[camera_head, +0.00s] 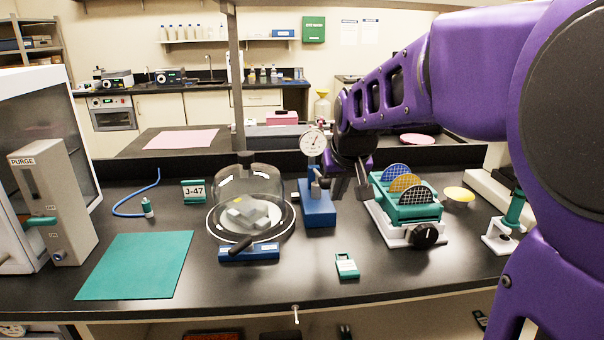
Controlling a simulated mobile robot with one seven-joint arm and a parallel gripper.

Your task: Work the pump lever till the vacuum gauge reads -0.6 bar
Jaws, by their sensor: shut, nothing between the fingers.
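A round white gauge (313,142) stands on a blue stand (318,208) at the middle of the bench; its needle is too small to read. A blue block (262,252) with a black lever-like handle (239,246) sits in front of a clear bell jar (262,190). The handle lies low and slanted to the left; I cannot tell for sure that it is the pump lever. My gripper (350,190) is shut and empty, just right of the gauge stand, and appears apart from the handle. My arm comes in from the right.
A teal wafer rack (408,212) with several discs stands right of my gripper. A small teal box (346,266) lies near the front edge. A teal mat (135,265) and a grey purge unit (55,200) are at left.

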